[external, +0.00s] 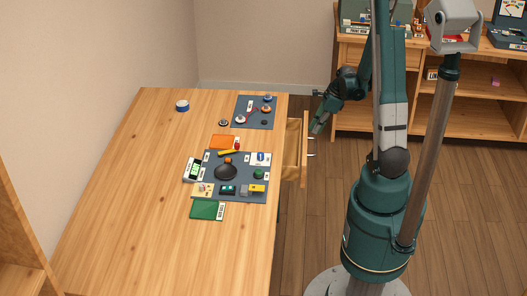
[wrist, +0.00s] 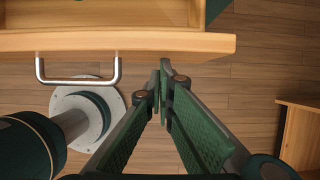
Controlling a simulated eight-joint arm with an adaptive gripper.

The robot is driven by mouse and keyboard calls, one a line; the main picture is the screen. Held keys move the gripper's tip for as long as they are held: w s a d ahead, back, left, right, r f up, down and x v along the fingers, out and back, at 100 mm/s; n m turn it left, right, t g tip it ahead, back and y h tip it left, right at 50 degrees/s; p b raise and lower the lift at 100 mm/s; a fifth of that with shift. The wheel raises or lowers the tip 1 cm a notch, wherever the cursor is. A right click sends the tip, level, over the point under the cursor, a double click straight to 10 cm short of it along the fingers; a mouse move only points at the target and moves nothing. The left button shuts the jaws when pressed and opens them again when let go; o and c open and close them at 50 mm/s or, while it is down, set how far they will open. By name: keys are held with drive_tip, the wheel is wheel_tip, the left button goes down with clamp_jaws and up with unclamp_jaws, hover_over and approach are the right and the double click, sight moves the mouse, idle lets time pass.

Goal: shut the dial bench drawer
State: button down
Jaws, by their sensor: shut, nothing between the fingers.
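The dial bench (external: 120,220) is a light wooden table on the left in the external view. Its drawer (external: 304,150) sticks out from the bench's right side, pulled open, with part of its inside visible. In the wrist view the drawer front (wrist: 200,43) runs across the top, with a metal bar handle (wrist: 78,80) at the left. My gripper (external: 315,131) is just outside the drawer front in the external view. In the wrist view my gripper (wrist: 163,72) is shut and empty, its tips near the drawer front, right of the handle. Whether they touch it I cannot tell.
A wooden shelf unit (external: 455,90) stands at the back right. The floor between is clear.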

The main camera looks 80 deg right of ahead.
sight(308, 119)
drive_tip(key=w, duration=1)
drive_tip(key=shift+w+b, duration=0.3)
drive_tip(key=shift+w, duration=0.25)
drive_tip(key=shift+s, duration=0.7)
drive_tip(key=shift+s+r+p, duration=0.55)
drive_tip(key=shift+s+r, duration=0.65)
drive_tip(key=shift+r, duration=0.35)
drive_tip(key=shift+s+r+p, duration=0.6)
drive_tip(key=shift+s+r, duration=0.6)
drive_tip(key=shift+r, duration=0.35)
drive_tip(key=shift+s+r+p, duration=0.55)
drive_tip(key=shift+s+r, duration=0.65)
drive_tip(key=shift+r, duration=0.35)
drive_tip(key=shift+w, duration=0.1)
